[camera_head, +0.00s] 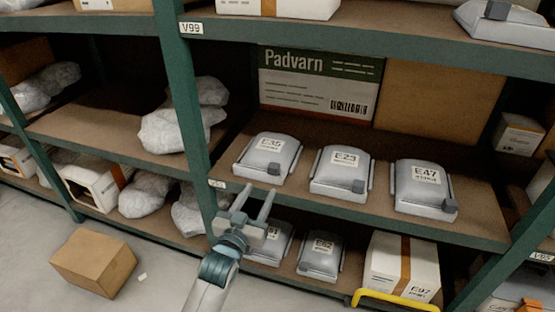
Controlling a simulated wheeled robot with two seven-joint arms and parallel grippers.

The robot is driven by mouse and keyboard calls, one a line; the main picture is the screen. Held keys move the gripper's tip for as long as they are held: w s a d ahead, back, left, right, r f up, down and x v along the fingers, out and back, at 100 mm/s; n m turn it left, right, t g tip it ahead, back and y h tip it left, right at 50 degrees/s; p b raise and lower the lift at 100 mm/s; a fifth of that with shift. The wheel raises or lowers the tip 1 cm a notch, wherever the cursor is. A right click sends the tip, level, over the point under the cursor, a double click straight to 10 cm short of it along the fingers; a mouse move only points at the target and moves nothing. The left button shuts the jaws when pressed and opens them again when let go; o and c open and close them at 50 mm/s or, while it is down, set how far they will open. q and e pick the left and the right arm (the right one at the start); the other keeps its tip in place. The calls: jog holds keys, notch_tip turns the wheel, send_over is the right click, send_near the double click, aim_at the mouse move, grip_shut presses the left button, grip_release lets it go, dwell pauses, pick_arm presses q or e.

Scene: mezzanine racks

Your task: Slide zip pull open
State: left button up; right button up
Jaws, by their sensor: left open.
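Three grey pouches with white labels lie in a row on the middle shelf: E35 (262,172), E23 (335,182) and E47 (415,199). My right gripper is out of view.
A green rack upright (184,110) stands left of the pouches, and a green shelf edge (370,213) runs below them. Lower down are pouch E62 (319,263), a white box E97 (400,255) and a yellow bar (395,299). A cardboard box (92,262) sits on the floor.

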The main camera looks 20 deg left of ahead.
aim_at(275, 163)
pick_arm(q)
jog(key=w, duration=1.6)
jog(key=shift+w+d+b, duration=0.15)
jog(key=shift+d+b, duration=0.15)
jog(key=shift+w, duration=0.55)
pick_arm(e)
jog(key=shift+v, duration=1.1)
pick_arm(q)
grip_shut()
